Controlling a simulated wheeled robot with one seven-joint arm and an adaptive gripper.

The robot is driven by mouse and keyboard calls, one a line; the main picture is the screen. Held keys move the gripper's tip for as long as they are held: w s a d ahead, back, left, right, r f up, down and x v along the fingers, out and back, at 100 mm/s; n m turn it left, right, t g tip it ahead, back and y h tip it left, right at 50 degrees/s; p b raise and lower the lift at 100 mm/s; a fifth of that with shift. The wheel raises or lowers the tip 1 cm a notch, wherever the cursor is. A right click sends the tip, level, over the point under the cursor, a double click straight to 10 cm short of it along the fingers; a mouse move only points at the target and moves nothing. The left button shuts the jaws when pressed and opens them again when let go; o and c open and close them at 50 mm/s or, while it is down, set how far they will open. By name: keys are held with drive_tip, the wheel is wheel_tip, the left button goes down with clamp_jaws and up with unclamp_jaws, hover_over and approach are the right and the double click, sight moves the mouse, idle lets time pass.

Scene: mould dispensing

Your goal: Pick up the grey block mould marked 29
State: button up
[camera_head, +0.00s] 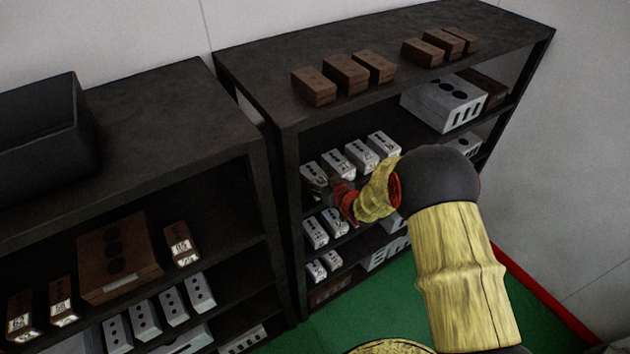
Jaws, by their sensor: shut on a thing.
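Several small grey block moulds stand in a row on the upper inner shelf of the right-hand rack. The leftmost grey block mould (313,171) is at the row's left end, and my gripper (318,186) is at its front, shut on it. The gripper's dark fingers partly cover the mould's lower front. Marks show on the fronts of the blocks, but they are too small to read, so I cannot tell the 29. My yellow arm reaches in from the lower right.
Neighbouring grey moulds (338,163) stand close to the right. The rack's left post (291,205) is just left of the gripper. The rack top (290,55) holds several brown blocks (346,73). A second rack (170,110) with a dark bin (40,140) stands left. Green floor (385,305) is clear.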

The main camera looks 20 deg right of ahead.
clamp_jaws()
drive_tip(key=shift+w+r, duration=0.1)
drive_tip(key=shift+w, duration=0.05)
drive_tip(key=shift+r, duration=0.1)
